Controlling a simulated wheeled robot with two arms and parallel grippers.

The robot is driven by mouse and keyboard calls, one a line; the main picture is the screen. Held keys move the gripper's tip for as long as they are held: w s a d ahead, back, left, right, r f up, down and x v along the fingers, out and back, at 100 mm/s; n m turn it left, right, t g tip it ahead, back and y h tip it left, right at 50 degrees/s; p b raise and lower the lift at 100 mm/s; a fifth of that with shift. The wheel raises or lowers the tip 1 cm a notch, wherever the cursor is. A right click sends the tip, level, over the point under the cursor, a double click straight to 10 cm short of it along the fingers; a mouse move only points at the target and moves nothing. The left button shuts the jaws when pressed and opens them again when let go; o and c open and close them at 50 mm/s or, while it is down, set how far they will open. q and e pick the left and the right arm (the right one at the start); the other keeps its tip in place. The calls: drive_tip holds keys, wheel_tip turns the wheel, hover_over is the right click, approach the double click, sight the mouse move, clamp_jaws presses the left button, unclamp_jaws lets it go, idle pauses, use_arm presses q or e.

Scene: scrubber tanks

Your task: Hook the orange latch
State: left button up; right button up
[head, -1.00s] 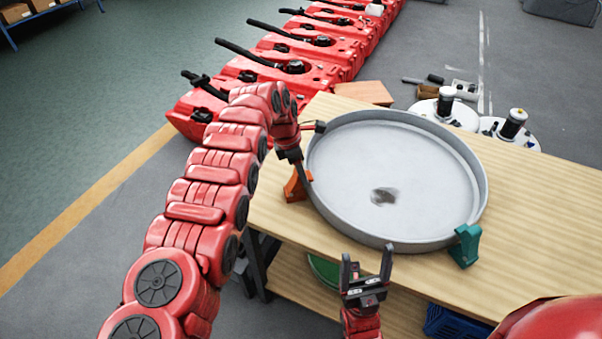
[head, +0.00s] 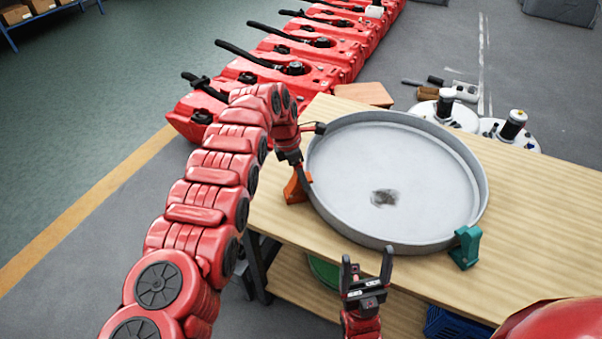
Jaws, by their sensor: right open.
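The orange latch (head: 296,188) stands on the wooden table at the left rim of a round grey pan (head: 390,180). My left gripper (head: 305,172) is at the pan's left rim, just above the orange latch and very close to it. Its fingers are dark and small here, and I cannot tell whether they are open or shut, or whether they touch the latch. A teal latch (head: 466,246) stands at the pan's front right rim. My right gripper (head: 367,268) is open and empty, in front of the table's front edge, with its fingers pointing up.
The wooden table (head: 540,220) is bare to the right of the pan. A brown block (head: 364,94) lies at its far left corner. White round parts with black tops (head: 513,125) stand beyond the far edge. A row of red tanks (head: 300,70) lies on the floor behind.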

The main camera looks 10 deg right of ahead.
use_arm(q)
drive_tip(key=v, duration=0.5)
drive_tip(key=shift+w+b, duration=0.1)
drive_tip(key=shift+b, duration=0.25)
drive_tip(key=d+p+v, duration=0.2)
drive_tip(key=p+v, duration=0.5)
hover_over(290, 186)
drive_tip(key=shift+b+v, duration=0.5)
drive_tip(key=shift+v, duration=2.1)
drive_tip(key=shift+d, duration=0.15)
